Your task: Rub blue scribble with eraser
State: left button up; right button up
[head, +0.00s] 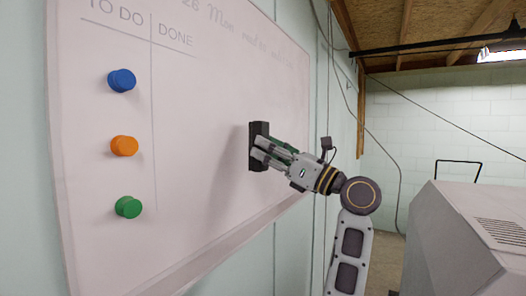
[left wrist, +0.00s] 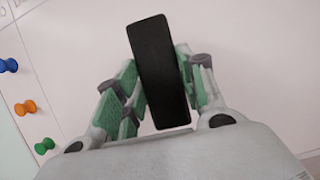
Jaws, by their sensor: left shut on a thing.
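The black eraser (head: 259,131) is a dark upright block at the whiteboard (head: 215,125), right of its middle. My left gripper (head: 260,149) is shut on it, with a finger on either side. In the left wrist view the eraser (left wrist: 158,75) stands slightly tilted between the green-padded fingers of the left gripper (left wrist: 157,68). I cannot tell for certain whether its face touches the board. No blue scribble shows in either view; the eraser and gripper hide part of the board. My right gripper is not in view.
Blue (head: 122,80), orange (head: 124,146) and green (head: 128,207) round magnets sit in the board's "TO DO" column. Faint grey writing (head: 235,27) runs along the top. A grey box-like machine (head: 455,245) stands at the lower right. The board around the eraser is clear.

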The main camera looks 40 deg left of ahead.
pick_arm(q)
jog(key=shift+w+d, duration=0.15)
jog(key=shift+d, duration=1.05)
jog(key=shift+w+d+b, duration=0.15)
jog(key=shift+d+b, duration=0.3)
jog(key=shift+d, duration=1.05)
